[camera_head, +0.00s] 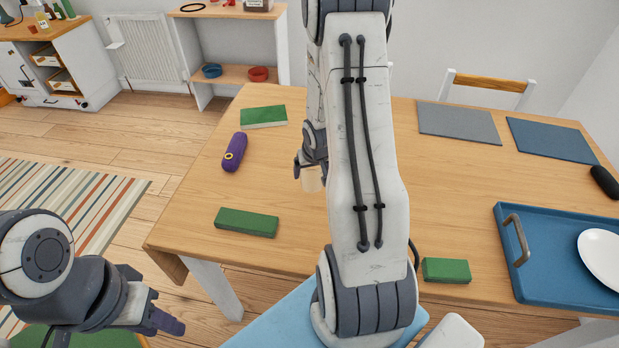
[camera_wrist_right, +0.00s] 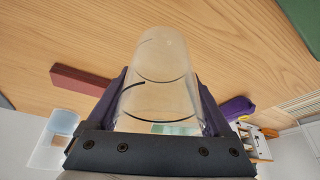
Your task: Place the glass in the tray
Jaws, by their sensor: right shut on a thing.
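The clear glass (camera_wrist_right: 160,75) is between the two fingers of my right gripper (camera_wrist_right: 163,100) in the right wrist view, and they are shut on it. In the head view the glass (camera_head: 311,180) shows as a small pale shape under my right gripper (camera_head: 312,165), over the left half of the table; my right arm hides part of this area. The blue tray (camera_head: 545,252) lies at the table's right front, far from the glass, with a white plate (camera_head: 603,256) in it. My left gripper (camera_head: 168,320) is low at the left, off the table; its finger gap is unclear.
Green blocks lie on the wooden table at the back left (camera_head: 264,116), front left (camera_head: 246,222) and left of the tray (camera_head: 446,270). A purple case (camera_head: 234,152) lies at the left. Grey (camera_head: 459,122) and blue (camera_head: 553,139) mats lie at the back right.

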